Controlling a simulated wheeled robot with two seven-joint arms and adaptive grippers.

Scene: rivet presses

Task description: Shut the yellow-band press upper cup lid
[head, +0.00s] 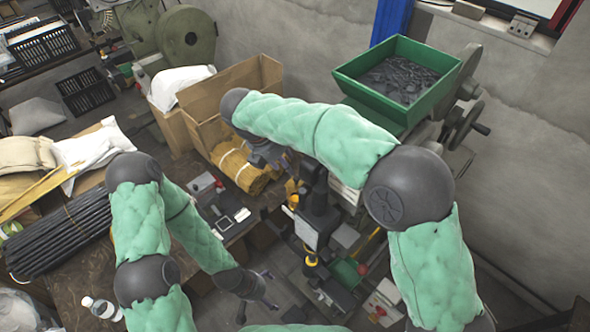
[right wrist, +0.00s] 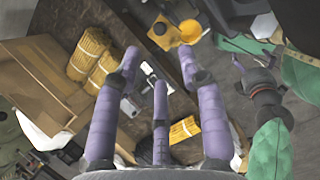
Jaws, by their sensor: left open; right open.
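The press (head: 318,222) stands in the middle of the head view, dark, with a grey plate and a yellow band (head: 311,261) low on it. A yellow part with a small round grey cup (right wrist: 162,30) shows at the top of the right wrist view, beyond the fingertips. I cannot tell the lid's position clearly. My right gripper (right wrist: 160,70) is open and empty, its purple fingers spread and apart from the yellow part. In the head view its arm mostly hides it. My left gripper (head: 264,292) is open and low, left of the press; it also shows in the right wrist view (right wrist: 254,62).
A green bin of dark parts (head: 398,75) stands on a machine at the back right. Dark rods (head: 60,235) and a bottle (head: 100,307) lie at the left.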

